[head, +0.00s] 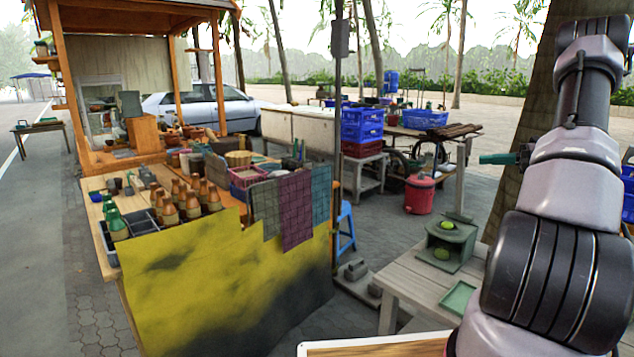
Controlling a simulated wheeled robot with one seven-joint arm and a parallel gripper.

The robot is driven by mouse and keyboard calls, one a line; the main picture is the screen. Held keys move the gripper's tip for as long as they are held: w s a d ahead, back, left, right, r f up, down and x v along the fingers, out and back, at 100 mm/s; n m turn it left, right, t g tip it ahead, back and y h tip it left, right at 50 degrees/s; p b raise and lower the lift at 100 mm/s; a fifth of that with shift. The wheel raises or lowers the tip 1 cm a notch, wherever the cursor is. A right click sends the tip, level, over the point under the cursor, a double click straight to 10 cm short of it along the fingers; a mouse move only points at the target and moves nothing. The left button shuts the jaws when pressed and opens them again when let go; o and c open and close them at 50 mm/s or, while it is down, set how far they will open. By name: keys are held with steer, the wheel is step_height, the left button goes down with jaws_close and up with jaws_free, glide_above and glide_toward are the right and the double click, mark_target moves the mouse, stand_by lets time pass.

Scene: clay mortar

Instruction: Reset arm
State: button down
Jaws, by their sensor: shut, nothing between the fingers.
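My arm rises along the right side of the head view, with its large grey and black joints close to the camera. A small teal, pointed part (503,158) sticks out to the left from behind the arm; it looks like the tip of my gripper. It shows as one closed shape, with nothing held in it. The rest of the gripper is hidden behind the arm. The tip is in front of open ground and a tree trunk and touches nothing that I can see.
A stall table with a yellow cloth (215,290) stands at the left, with several bottles (190,200) on it. A pale table (415,282) at lower right holds a green stand (450,240) and green tray (458,298). Behind are a red bucket (419,194) and blue crates (362,124).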

steer(key=s+a+r+n+g+h, duration=0.25)
steer(key=a+r+n, duration=0.2)
steer(key=a, duration=0.25)
steer(key=s+a+r+n+g+h, duration=0.1)
steer(key=s+a+r+n, duration=0.35)
steer(key=a, duration=0.35)
steer(key=s+a+r+n+g+h, duration=0.2)
steer(key=a+r+n, duration=0.1)
steer(key=a+n, duration=0.35)
steer(key=s+a+r+n+t+h, duration=0.1)
steer(key=s+a+n+t+h, duration=0.1)
steer(key=s+a+n, duration=0.3)
steer(key=s+a+r+n+t+h, duration=0.2)
steer(key=s+a+n+h, duration=0.2)
steer(key=s+n, duration=0.9)
steer(key=shift+s+a+r+t, duration=0.35)
steer(key=shift+s+a, duration=0.45)
steer(key=shift+a, duration=0.35)
